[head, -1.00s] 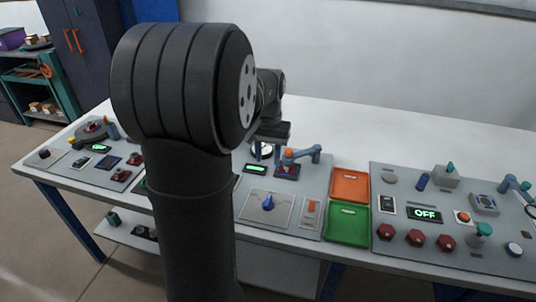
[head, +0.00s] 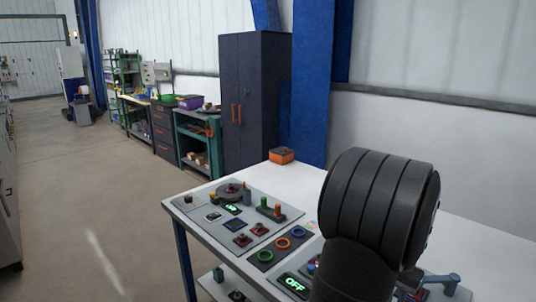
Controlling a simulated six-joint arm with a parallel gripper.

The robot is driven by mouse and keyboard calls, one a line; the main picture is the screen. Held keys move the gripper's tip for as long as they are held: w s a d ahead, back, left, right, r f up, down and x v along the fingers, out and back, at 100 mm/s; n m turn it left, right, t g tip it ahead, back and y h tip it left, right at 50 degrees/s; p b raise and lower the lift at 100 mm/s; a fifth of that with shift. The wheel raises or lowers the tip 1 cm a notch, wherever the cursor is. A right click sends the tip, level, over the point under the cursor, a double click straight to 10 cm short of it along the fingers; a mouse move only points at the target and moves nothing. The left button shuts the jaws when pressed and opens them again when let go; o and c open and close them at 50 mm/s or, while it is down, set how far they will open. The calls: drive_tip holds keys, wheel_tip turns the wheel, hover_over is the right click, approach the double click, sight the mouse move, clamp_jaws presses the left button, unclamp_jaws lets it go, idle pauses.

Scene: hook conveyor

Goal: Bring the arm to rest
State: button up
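My dark arm stands at the lower right of the head view, in front of the white table (head: 300,178). Its thick, rounded joint covers part of the table and its panels. My gripper does not show in this view, so its opening and anything in it cannot be seen.
A left panel (head: 201,224) carries knobs, switches and a small lit display. Beside it a dark board (head: 268,268) holds green, orange and blue rings. An orange box (head: 281,155) stands at the table's back edge. A dark cabinet (head: 262,100) and open floor (head: 105,190) lie beyond.

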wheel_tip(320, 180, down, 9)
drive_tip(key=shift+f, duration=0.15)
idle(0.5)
